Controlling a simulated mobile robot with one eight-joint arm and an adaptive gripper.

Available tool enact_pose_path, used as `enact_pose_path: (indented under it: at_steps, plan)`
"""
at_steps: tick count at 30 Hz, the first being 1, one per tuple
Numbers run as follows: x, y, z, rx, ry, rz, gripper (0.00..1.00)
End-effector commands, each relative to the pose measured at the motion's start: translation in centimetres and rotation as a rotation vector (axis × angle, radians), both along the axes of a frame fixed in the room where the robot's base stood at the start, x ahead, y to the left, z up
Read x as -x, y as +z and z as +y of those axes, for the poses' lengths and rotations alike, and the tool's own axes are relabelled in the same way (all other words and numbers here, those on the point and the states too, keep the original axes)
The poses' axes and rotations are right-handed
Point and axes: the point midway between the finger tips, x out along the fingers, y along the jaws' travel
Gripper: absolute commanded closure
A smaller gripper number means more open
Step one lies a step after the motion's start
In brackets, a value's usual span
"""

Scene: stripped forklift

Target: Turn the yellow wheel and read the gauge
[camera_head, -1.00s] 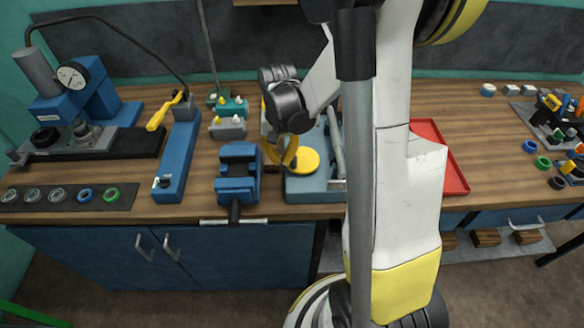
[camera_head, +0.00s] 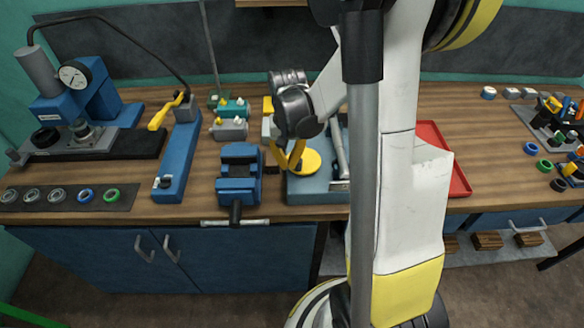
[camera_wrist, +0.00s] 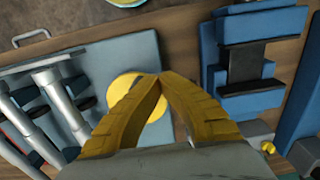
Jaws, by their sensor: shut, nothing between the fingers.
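A round, flat yellow disc, which I take for the yellow wheel (camera_head: 313,163), lies on a blue-grey block at the bench's front edge. In the wrist view the wheel (camera_wrist: 121,86) is partly hidden behind my fingers. My gripper (camera_head: 291,168) has yellow fingers that meet at the tips; it is shut and empty. It shows over the wheel in the wrist view (camera_wrist: 152,78) and at its left side in the head view. I cannot tell whether it touches. A round white-faced gauge (camera_head: 74,74) sits on the blue press at the far left; its reading is too small to make out.
A blue vise (camera_head: 239,178) stands just left of the wheel's block. A blue hand pump (camera_head: 176,155) with a yellow lever stands farther left. A red tray (camera_head: 458,180) lies to the right, partly behind my arm.

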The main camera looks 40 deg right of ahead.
Motion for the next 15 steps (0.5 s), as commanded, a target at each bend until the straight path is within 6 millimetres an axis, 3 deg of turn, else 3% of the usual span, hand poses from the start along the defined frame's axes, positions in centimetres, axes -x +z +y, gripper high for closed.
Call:
enact_pose_path:
  at_steps: [1, 15]
  plan:
    - [-0.09, 0.02, -0.92, 0.016, -0.006, -0.005, 1.00]
    - [0.66, 0.01, -1.92, 0.013, -0.004, -0.005, 1.00]
